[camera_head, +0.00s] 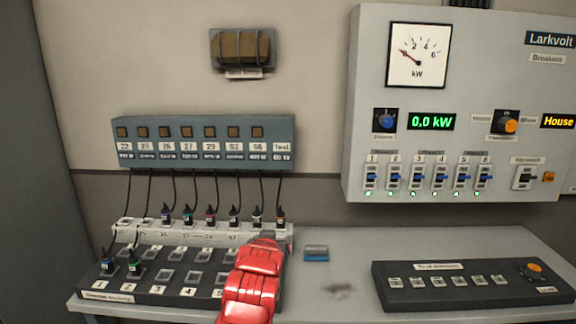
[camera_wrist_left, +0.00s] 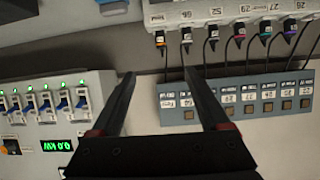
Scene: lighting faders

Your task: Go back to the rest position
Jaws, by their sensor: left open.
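My left gripper (camera_head: 268,239) is at the end of my red arm, by the right end of the white plug rail (camera_head: 130,228) in the head view. In the left wrist view its two dark fingers (camera_wrist_left: 158,72) are spread apart with nothing between them. That view is upside down, with the rail (camera_wrist_left: 205,14) and its hanging plugs beyond the fingertips. My arm hides part of the socket board (camera_head: 190,293). My right gripper is not in view.
A blue-green cable box (camera_head: 203,160) hangs on the wall above the rail. Cords run down to several plugs. Two plugs stand in sockets 1 (camera_head: 107,267) and 2 (camera_head: 134,263). A breaker cabinet (camera_head: 460,80), control panel (camera_head: 455,283) and small blue block (camera_head: 316,253) are right.

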